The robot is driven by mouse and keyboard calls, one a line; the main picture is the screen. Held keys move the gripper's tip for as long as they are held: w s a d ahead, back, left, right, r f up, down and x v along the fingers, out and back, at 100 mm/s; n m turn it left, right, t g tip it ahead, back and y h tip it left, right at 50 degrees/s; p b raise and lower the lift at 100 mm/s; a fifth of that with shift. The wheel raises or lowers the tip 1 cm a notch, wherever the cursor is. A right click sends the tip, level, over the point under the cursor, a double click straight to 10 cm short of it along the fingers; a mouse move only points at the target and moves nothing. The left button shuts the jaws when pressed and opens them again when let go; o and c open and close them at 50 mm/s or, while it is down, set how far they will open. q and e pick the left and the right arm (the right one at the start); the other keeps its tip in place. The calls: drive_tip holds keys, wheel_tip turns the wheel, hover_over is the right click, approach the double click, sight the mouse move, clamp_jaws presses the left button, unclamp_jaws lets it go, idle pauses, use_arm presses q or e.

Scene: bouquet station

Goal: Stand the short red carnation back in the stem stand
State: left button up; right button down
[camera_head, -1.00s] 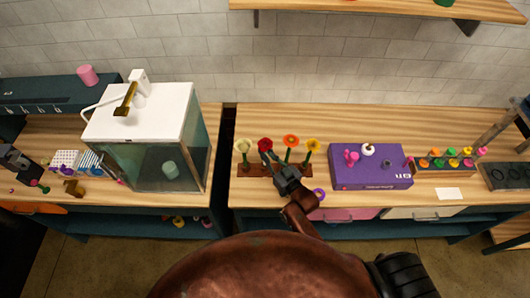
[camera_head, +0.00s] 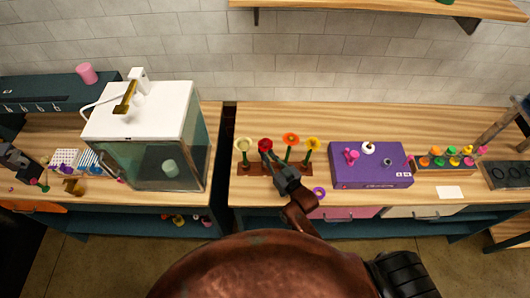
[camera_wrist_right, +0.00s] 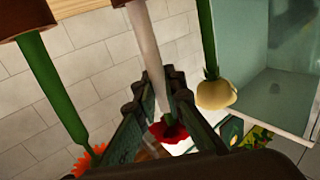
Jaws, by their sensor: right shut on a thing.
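The red carnation (camera_head: 265,145) is upright at the wooden stem stand (camera_head: 248,170), between a cream flower (camera_head: 243,144) and an orange flower (camera_head: 291,138). My right gripper (camera_head: 280,170) is in front of the stand. In the right wrist view, its fingers (camera_wrist_right: 160,105) are shut on the carnation's pale stem (camera_wrist_right: 146,45), with the red bloom (camera_wrist_right: 166,131) just beyond them. The stem's lower end runs out of the wrist view by the stand (camera_wrist_right: 75,6). The gripper hides it in the head view, so I cannot tell whether it is seated. My left gripper is not in view.
A yellow flower (camera_head: 312,144) stands at the stand's right end. A glass-fronted cabinet (camera_head: 150,165) stands to the left. The counter behind the stand is clear.

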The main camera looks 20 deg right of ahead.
drive_tip(key=shift+f, duration=0.25)
drive_tip(key=c, duration=1.9)
unclamp_jaws()
drive_tip(key=shift+c, duration=0.2)
drive_tip(key=shift+o, duration=0.5)
drive_tip(key=o, duration=0.5)
drive_tip(key=shift+c, duration=0.2)
